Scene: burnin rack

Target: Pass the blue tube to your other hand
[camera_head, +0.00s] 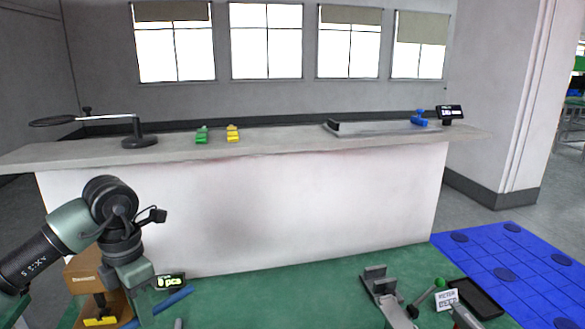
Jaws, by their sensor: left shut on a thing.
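My left gripper (142,308) points down at the lower left, over the green work surface. A blue tube (174,298) shows as a slanted bar at its right side, and a bit of blue shows at its left side, in line with it. The left gripper is shut on the blue tube, which runs across the jaws. The fingertips are partly hidden by the hand and the bottom edge of the picture. My right gripper is not in view.
A brown box (84,272) and a small lit display (170,282) stand near the left gripper. A grey clamp fixture (380,284), a green-knobbed lever (438,284) and a dark tray (478,298) are at lower right. The green surface (280,295) between is clear. A long counter (280,142) stands behind.

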